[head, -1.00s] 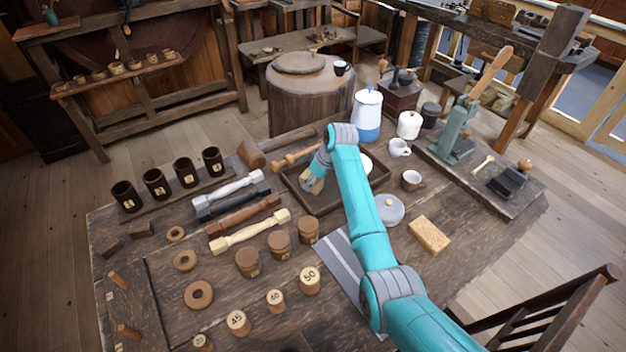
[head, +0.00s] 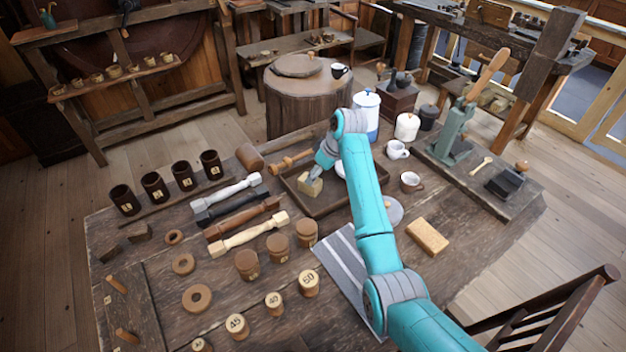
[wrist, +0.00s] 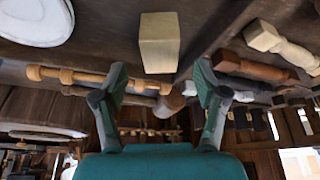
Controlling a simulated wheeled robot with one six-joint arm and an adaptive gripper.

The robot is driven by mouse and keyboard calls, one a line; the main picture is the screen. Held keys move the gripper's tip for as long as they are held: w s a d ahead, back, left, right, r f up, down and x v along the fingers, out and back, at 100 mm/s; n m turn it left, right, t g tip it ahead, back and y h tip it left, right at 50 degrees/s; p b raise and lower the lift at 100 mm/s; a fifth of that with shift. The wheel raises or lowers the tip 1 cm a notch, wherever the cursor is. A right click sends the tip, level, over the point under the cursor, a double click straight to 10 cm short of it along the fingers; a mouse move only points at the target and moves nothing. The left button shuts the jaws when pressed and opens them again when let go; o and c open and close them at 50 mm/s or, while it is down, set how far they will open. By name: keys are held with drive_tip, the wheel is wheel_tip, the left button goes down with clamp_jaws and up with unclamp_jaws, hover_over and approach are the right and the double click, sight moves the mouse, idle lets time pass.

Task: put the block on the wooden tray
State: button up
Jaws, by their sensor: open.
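The pale wooden block (head: 310,186) rests in the left part of the dark wooden tray (head: 347,204), inside its rim. It also shows in the wrist view (wrist: 160,42), upright-looking on the dark tray floor (wrist: 110,30). My gripper (head: 317,172) is just above and behind the block, on the side away from the robot. In the wrist view my gripper (wrist: 160,72) has its two fingers spread wide, with nothing between the tips. The block lies beyond the fingertips, apart from them.
A white round dish (wrist: 35,20) is beside the block, partly hidden by my arm in the head view. A turned wooden spindle (head: 292,160) and mallet (head: 250,156) lie behind the tray; several spindles (head: 250,233) lie left. A tan brick (head: 428,237) is right.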

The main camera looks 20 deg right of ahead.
drive_tip(key=v, duration=0.5)
drive_tip(key=shift+s+r, duration=0.1)
drive_tip(key=shift+r, duration=0.25)
